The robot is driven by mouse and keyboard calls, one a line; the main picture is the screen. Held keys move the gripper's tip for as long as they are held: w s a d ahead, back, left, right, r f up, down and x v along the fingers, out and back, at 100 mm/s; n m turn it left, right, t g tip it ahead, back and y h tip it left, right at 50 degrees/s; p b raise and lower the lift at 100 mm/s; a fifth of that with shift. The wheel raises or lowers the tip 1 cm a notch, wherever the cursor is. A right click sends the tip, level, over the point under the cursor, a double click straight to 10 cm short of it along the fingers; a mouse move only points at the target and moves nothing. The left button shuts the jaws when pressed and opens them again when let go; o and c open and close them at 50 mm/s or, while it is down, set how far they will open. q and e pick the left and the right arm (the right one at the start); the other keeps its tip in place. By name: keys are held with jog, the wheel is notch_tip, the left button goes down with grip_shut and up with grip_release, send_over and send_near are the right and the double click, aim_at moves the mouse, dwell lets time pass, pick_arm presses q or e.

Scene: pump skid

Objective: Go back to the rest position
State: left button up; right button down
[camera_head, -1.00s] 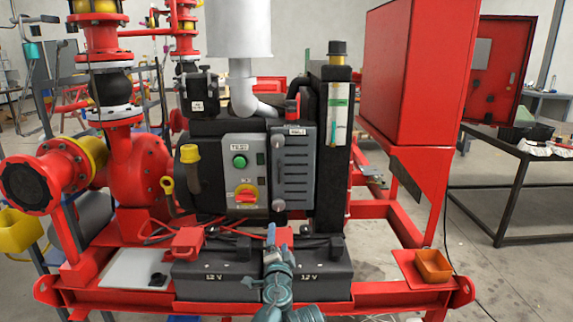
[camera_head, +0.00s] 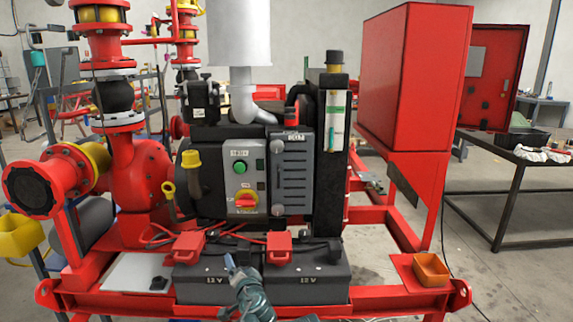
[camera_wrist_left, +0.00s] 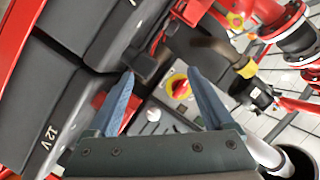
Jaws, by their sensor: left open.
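My left gripper (camera_head: 230,262) is in front of the two black 12 V batteries, low in the middle of the head view. In the left wrist view its two blue fingers (camera_wrist_left: 160,92) stand wide apart with nothing between them. The left battery (camera_head: 205,287) and the right battery (camera_head: 315,286) sit side by side on the red skid frame. A red terminal cover (camera_head: 278,248) sits on the right battery and another (camera_head: 188,247) on the left one. My right gripper is not in view.
A grey control panel (camera_head: 242,178) with a green button and a red-yellow switch (camera_head: 246,201) stands behind the batteries. An orange tray (camera_head: 431,269) is on the frame's right corner. A white plate (camera_head: 128,271) lies at left. A dark table (camera_head: 520,160) stands at right.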

pick_arm(q)
jog(key=s+a+f+n+g, duration=0.4)
jog(key=s+a+f+g, duration=0.25)
jog(key=f, duration=0.25)
jog(key=s+d+f+n+g+h, duration=0.1)
jog(key=s+d+f+g+h, duration=0.2)
jog(key=s, duration=0.4)
jog(key=s+d+f+n+g+h, duration=0.1)
jog(key=s+f+g+h, duration=0.1)
jog(key=s+f+g, duration=0.4)
jog(key=s+d+r+m+t, duration=0.1)
jog(key=s+d+m, duration=0.4)
jog(key=d, duration=0.5)
notch_tip(320, 180, up, 19)
jog(key=s+n+p, duration=0.1)
jog(key=p, duration=1.7)
jog(key=shift+s+y+p, duration=0.15)
jog(key=shift+y+p, duration=0.15)
jog(key=shift+y, duration=0.1)
